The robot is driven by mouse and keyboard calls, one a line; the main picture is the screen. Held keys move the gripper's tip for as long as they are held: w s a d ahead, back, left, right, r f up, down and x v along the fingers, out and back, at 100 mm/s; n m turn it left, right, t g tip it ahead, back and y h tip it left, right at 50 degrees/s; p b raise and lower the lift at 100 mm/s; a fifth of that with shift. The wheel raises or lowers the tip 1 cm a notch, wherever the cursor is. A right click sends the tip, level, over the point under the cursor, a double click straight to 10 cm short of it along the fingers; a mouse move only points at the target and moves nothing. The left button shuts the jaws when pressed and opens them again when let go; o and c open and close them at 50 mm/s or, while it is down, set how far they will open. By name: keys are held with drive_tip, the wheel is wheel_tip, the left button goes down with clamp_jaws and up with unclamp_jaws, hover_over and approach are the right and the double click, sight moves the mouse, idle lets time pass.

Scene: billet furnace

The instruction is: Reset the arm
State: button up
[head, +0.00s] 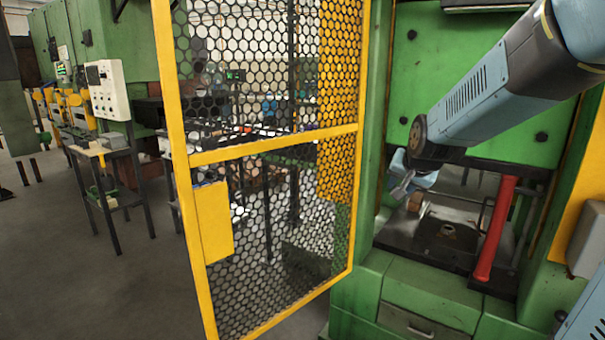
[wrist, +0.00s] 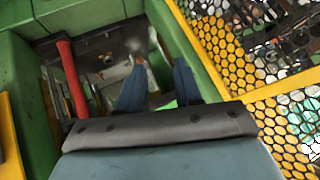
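My arm reaches in from the upper right of the head view, and my gripper (head: 404,186) is at the mouth of the green press (head: 425,75). In the wrist view my gripper (wrist: 158,92) shows two blue fingers spread apart with a clear gap between them. Nothing shows held between them. A small brown block (head: 414,202) lies below the gripper in the head view, on or near the press bed (head: 385,232). I cannot tell whether the gripper touches it. A small brown patch shows past the left finger in the wrist view.
A yellow-framed mesh door (head: 262,145) stands open left of the press; it shows at the right of the wrist view. A red bar (head: 494,230) leans at the right side of the opening. Open floor (head: 120,285) and a control box (head: 107,90) are at left.

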drive_tip(key=s+r+n+g, duration=0.2)
drive_tip(key=s+n, duration=0.3)
drive_tip(key=s, duration=2)
drive_tip(key=shift+s+a+g, duration=0.2)
drive_tip(key=shift+g, duration=0.4)
drive_tip(key=shift+r, duration=0.1)
